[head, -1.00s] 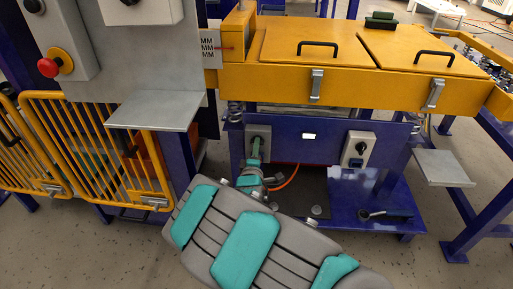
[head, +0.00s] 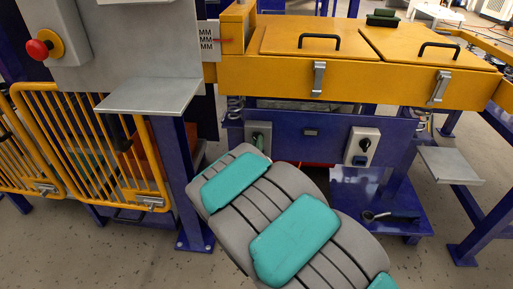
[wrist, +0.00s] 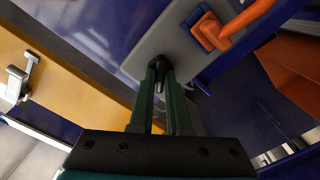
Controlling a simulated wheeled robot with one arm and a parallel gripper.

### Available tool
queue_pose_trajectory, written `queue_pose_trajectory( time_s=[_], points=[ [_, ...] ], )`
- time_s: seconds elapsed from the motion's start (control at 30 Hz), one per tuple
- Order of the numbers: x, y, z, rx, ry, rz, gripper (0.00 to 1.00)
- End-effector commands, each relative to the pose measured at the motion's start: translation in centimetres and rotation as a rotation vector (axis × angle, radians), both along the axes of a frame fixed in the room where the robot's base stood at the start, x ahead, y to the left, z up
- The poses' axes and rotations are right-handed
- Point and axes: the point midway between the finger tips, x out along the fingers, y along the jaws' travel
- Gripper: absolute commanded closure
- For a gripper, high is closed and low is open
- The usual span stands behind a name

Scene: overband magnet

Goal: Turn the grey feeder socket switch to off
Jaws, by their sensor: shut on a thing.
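The grey feeder socket box (head: 257,130) is on the blue panel below the yellow machine, at centre left in the head view. In the wrist view its grey plate (wrist: 150,58) fills the upper middle. A black switch knob (wrist: 160,82) stands out from the plate between the fingertips of my gripper (wrist: 162,75), which is shut on it. A blue socket with an orange plug (wrist: 212,30) is beside the knob. In the head view my arm hides most of the gripper and the lower part of the box. The knob's marks cannot be read.
A paler socket box (head: 362,147) with a black knob is to the right on the same panel. A small dark window (head: 310,132) lies between the boxes. A grey shelf (head: 150,95) and yellow gate (head: 90,140) are left. A dark handled tool (head: 388,215) lies on the blue base.

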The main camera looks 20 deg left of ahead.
Motion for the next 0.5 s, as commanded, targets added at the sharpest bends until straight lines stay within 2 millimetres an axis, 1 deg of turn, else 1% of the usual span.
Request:
queue_pose_trajectory(
  time_s=[0.03,0.3,0.5],
  points=[
    [-0.04,-0.10,-0.53,0.042,0.015,-0.002,1.00],
    [-0.02,-0.11,-0.55,0.284,0.075,-0.003,1.00],
    [-0.06,-0.01,-0.46,0.435,0.111,-0.001,1.00]
  ],
)
